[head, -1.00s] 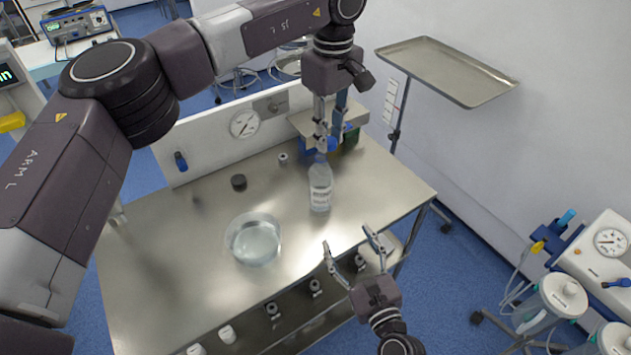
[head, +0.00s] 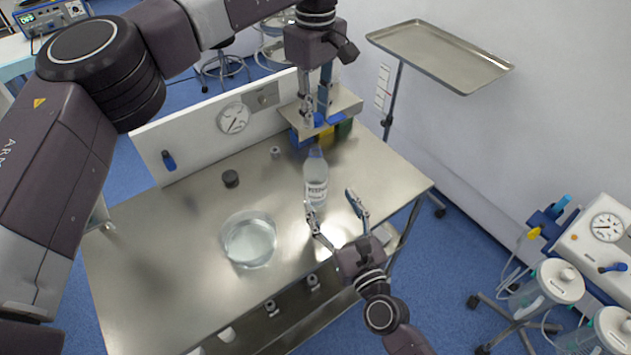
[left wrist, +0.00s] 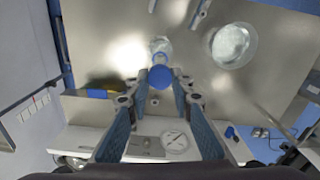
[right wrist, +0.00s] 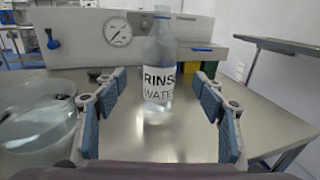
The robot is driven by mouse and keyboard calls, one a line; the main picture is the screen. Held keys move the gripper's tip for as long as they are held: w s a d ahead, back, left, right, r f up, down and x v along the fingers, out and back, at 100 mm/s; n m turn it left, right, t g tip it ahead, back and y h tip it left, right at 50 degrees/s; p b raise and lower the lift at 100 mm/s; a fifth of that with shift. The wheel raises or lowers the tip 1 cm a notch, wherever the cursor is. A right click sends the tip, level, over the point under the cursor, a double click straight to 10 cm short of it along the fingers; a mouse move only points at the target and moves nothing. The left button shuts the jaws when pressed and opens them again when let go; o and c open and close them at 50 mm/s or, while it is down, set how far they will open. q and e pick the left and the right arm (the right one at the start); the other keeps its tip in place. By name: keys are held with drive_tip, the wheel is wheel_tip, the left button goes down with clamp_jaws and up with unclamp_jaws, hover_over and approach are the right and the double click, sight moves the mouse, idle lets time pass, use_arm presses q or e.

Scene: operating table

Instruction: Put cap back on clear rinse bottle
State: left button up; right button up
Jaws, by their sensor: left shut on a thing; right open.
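The clear rinse bottle (head: 315,188) stands upright on the steel table, and its label shows in the right wrist view (right wrist: 158,85). My left gripper (head: 315,122) points down above the bottle's top and is shut on the round blue cap (left wrist: 160,77), in line with the bottle in the left wrist view. Blue also shows at the bottle's neck in the head view; I cannot tell whether the cap touches the bottle. My right gripper (head: 332,202) is open and empty in front of the bottle, its fingers spread to either side and apart from it.
A clear bowl of liquid (head: 249,239) stands left of the bottle. A small dark round object (head: 231,178) lies behind the bowl. A back panel with a gauge (head: 234,118) and coloured bins (head: 326,135) line the rear edge. The table's left part is clear.

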sight(319, 183)
use_arm(q)
drive_tip(key=shift+w, duration=0.1)
use_arm(e)
drive_tip(key=x, duration=1)
drive_tip(key=shift+w, duration=0.1)
drive_tip(key=shift+c, duration=0.2)
clamp_jaws()
use_arm(q)
drive_tip(key=shift+f, duration=2.5)
